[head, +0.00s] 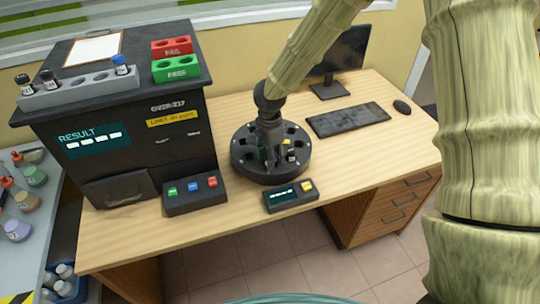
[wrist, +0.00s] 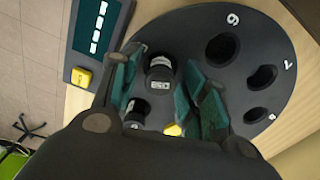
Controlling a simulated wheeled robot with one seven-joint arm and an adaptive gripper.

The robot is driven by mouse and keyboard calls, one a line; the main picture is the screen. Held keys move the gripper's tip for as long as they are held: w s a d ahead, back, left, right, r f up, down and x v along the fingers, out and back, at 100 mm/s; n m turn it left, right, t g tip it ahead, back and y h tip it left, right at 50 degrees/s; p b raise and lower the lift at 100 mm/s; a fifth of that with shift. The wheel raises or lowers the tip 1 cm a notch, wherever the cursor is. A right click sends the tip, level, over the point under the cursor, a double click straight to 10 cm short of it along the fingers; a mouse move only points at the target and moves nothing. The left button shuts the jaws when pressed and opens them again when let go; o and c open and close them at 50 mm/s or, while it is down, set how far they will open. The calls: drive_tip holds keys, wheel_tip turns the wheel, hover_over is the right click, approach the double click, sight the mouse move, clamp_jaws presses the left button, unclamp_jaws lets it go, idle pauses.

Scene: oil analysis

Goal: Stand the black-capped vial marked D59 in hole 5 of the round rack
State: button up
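The round rack (head: 240,165) is a dark disc with holes on the desk. In the wrist view the rack (wrist: 285,60) shows numbers 6 and 7 beside empty holes, and a third, partly blurred number. A black-capped vial (wrist: 160,72) with a white label stands in the rack between my fingers; I cannot read its label surely. A second dark vial (wrist: 137,110) stands close by, partly behind the left finger. My gripper (wrist: 163,85) has its teal fingers apart, with a gap to the vial visible on each side. In the head view my gripper (head: 272,158) is low over the rack.
A small display box (head: 291,196) with a yellow button sits in front of the rack. A button box (head: 195,193) and the tall black analyser (head: 150,130) stand left. A grey vial holder (head: 75,90) on top bears several vials. A keyboard (head: 348,119) lies right.

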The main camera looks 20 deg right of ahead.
drive_tip(key=shift+r, duration=0.15)
wheel_tip(320, 180, up, 12)
drive_tip(key=shift+b, duration=0.35)
idle(0.4)
drive_tip(key=shift+c, duration=0.4)
idle(0.5)
